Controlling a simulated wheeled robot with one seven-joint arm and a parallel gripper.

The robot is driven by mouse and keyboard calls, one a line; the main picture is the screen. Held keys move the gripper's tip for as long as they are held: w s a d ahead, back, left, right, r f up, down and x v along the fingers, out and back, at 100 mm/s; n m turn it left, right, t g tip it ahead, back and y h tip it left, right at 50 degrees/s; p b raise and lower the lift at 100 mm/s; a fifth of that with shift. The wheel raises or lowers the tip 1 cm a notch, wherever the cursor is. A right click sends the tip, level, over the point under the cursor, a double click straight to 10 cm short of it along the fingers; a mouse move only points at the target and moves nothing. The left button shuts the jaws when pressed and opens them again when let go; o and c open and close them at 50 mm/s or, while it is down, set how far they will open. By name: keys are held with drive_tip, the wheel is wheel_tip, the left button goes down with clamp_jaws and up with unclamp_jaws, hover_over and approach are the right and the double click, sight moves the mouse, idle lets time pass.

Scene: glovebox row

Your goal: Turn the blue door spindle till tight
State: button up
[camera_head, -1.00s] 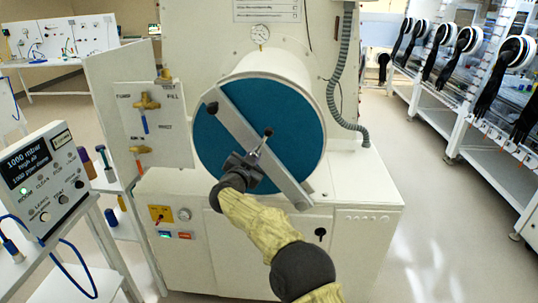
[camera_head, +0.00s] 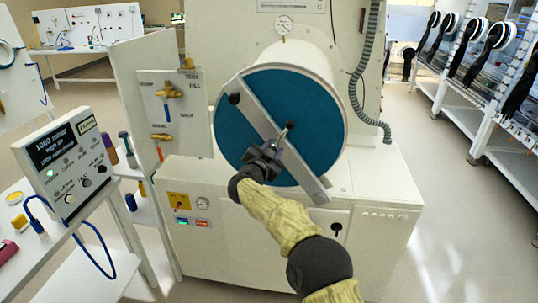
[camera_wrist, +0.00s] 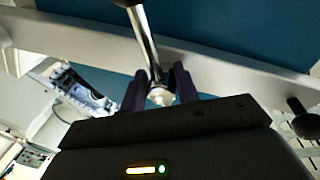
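The round blue door (camera_head: 240,122) closes the front of a white cylinder, and a grey bar (camera_head: 255,118) crosses it diagonally. At the door's middle is the spindle with a thin metal handle (camera_head: 284,134) that slants up right to a dark knob. My gripper (camera_head: 268,152) is at the handle's lower end, in front of the bar. In the wrist view the bright handle (camera_wrist: 148,45) runs down between the two dark fingers, which look closed against its pale end. The spindle's hub is mostly hidden by my gripper.
A valve panel (camera_head: 175,115) with brass fittings stands left of the door. A display box (camera_head: 68,165) reading about 1003 mbar is at the left. A grey hose (camera_head: 362,85) hangs right of the cylinder. Floor at right is open.

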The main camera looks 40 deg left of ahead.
drive_tip(key=b+v, duration=0.4)
drive_tip(key=v, duration=1.3)
drive_tip(key=shift+s, duration=0.2)
idle(0.3)
